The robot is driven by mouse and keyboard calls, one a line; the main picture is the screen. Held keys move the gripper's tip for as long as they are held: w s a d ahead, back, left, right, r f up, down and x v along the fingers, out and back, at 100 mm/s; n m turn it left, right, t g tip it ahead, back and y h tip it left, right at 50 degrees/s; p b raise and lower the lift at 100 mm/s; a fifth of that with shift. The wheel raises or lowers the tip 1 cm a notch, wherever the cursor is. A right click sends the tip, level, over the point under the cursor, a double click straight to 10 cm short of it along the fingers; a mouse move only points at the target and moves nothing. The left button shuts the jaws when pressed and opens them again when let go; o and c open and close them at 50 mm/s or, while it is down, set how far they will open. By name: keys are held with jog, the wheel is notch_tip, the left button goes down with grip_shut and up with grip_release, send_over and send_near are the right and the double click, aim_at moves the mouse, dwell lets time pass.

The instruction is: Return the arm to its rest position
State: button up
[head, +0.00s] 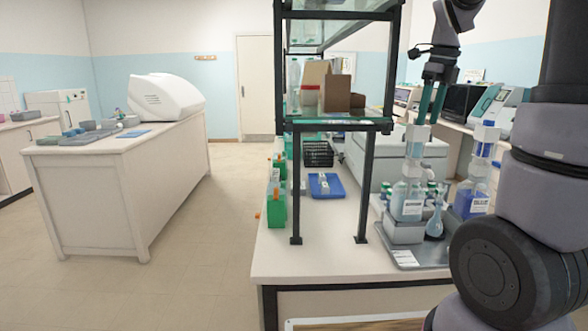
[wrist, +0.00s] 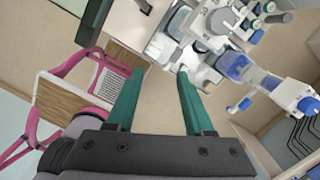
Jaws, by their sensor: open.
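My gripper (head: 430,112) hangs at the right of the head view, fingers pointing down, above the bottles on the bench. Its two green fingers are apart. In the wrist view my gripper (wrist: 160,76) is open, with nothing held between the fingers. Just below it in the head view is a white-topped dispenser bottle (head: 411,203) with a label. Whether a finger touches its top cannot be told. My arm's upper links fill the right edge of the head view.
A metal tray (head: 405,257) on the bench (head: 310,262) carries the bottles, a flask (head: 435,222) and a blue-filled dispenser (head: 471,203). A dark-framed shelf (head: 335,125) stands left of my gripper. Green bottles or racks (head: 276,207) and a blue tray (head: 326,186) lie farther left.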

jog(key=s+a+n+t, duration=0.2)
jog(key=s+a+n, duration=0.2)
jog(key=n, duration=0.5)
jog(key=s+a+r+n+t, duration=0.1)
jog(key=s+a+n+t, duration=0.1)
jog(key=s+a+n, duration=0.2)
jog(key=s+a+r+n+t+y, duration=0.1)
jog(key=s+a+n+t, duration=0.1)
jog(key=s+n, duration=0.7)
jog(key=a+n, duration=0.1)
jog(key=n, duration=0.3)
jog(key=shift+a+r+n, duration=0.2)
jog(key=shift+a+n, duration=0.1)
jog(key=shift+a, duration=0.1)
